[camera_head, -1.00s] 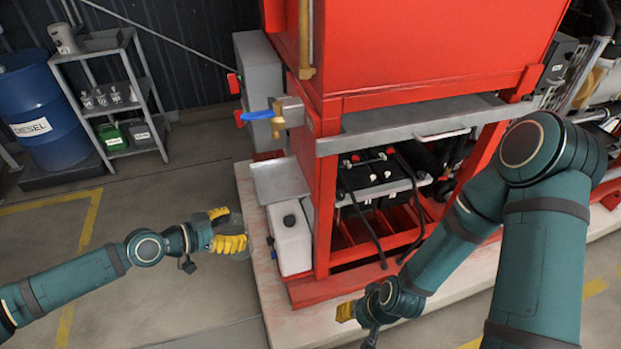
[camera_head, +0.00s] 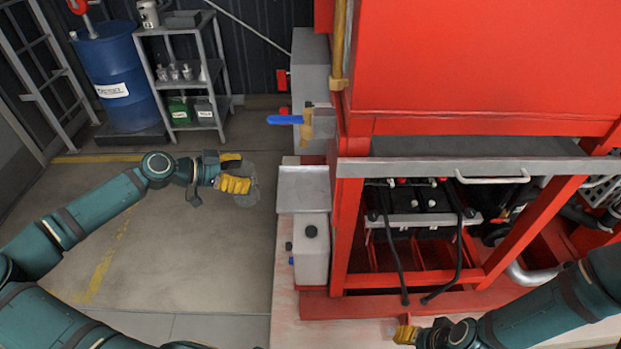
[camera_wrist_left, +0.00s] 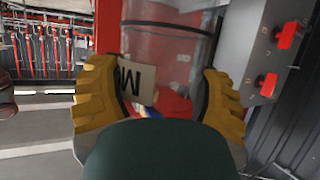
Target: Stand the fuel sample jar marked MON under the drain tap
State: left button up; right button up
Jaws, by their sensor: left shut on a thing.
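My left gripper (camera_head: 236,178) is shut on a clear jar (camera_head: 252,186), held in the air left of the red pump frame. In the left wrist view the jar (camera_wrist_left: 170,45) stands between the yellow fingers, with a pale label (camera_wrist_left: 138,82) showing a letter M; the rest of the lettering is hidden. The drain tap (camera_head: 306,124), brass with a blue lever (camera_head: 285,119), is above and right of the jar. A grey metal shelf (camera_head: 302,187) sits below the tap and is empty. My right gripper (camera_head: 405,334) is low at the bottom; its finger opening is unclear.
A white container (camera_head: 311,256) with a black cap stands below the shelf on the pale plinth. Several small jars (camera_head: 180,72) stand on a rack (camera_head: 222,75) beside the blue diesel drum (camera_head: 112,75). The floor left of the plinth is clear.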

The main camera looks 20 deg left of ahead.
pick_arm(q)
jog(key=shift+w+d+r+b+x, duration=0.2)
jog(key=shift+r+b+x, duration=0.25)
jog(key=shift+x, duration=2.35)
jog(key=shift+w+d+r+b+x, duration=0.25)
jog(key=shift+r+x, duration=0.45)
jog(key=shift+x, duration=2.15)
jog(key=shift+w+d+r+b+x, duration=0.1)
jog(key=shift+r+b+x, duration=0.4)
jog(key=shift+x, duration=2.3)
jog(key=shift+f, duration=0.1)
jog(key=o, duration=1.3)
